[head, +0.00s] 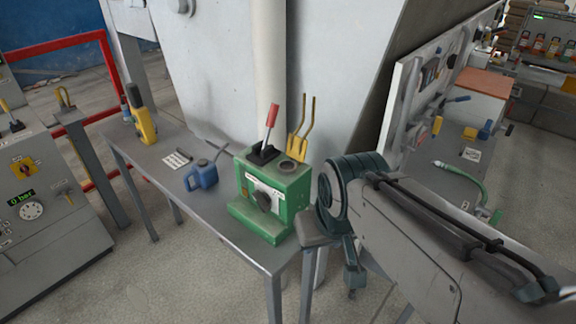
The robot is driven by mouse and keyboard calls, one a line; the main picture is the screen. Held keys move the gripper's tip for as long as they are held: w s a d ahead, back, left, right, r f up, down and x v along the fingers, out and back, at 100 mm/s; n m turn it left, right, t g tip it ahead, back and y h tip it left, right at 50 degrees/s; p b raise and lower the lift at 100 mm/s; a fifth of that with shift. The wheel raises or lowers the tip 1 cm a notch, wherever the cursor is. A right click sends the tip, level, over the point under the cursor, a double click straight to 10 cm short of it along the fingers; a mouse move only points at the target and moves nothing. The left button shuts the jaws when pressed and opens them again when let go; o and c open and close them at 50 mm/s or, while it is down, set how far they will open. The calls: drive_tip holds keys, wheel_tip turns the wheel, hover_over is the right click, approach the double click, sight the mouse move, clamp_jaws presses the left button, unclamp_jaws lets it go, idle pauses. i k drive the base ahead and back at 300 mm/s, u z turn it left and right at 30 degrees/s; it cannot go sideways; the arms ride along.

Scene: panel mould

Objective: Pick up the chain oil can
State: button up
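A blue can (202,177) with a long dark spout stands upright on the grey metal table, left of the green box; it looks like the chain oil can, though I can read no label on it. My arm comes in from the right, and my gripper (352,276) hangs at its end, right of the green box and beyond the table's right end. It is well apart from the can. Its fingers are small and partly hidden, so I cannot tell whether they are open.
A green box (266,194) with a red-handled lever and yellow prongs stands between my gripper and the can. The narrow table (215,226) also bears a yellow device (143,118) and a white label (177,160). A pale wall (222,70) rises behind. A control console (40,205) stands left.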

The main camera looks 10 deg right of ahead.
sight(204, 174)
drive_tip(key=u, duration=2)
drive_tip(key=i, duration=2.25)
drive_tip(key=z, duration=4.2)
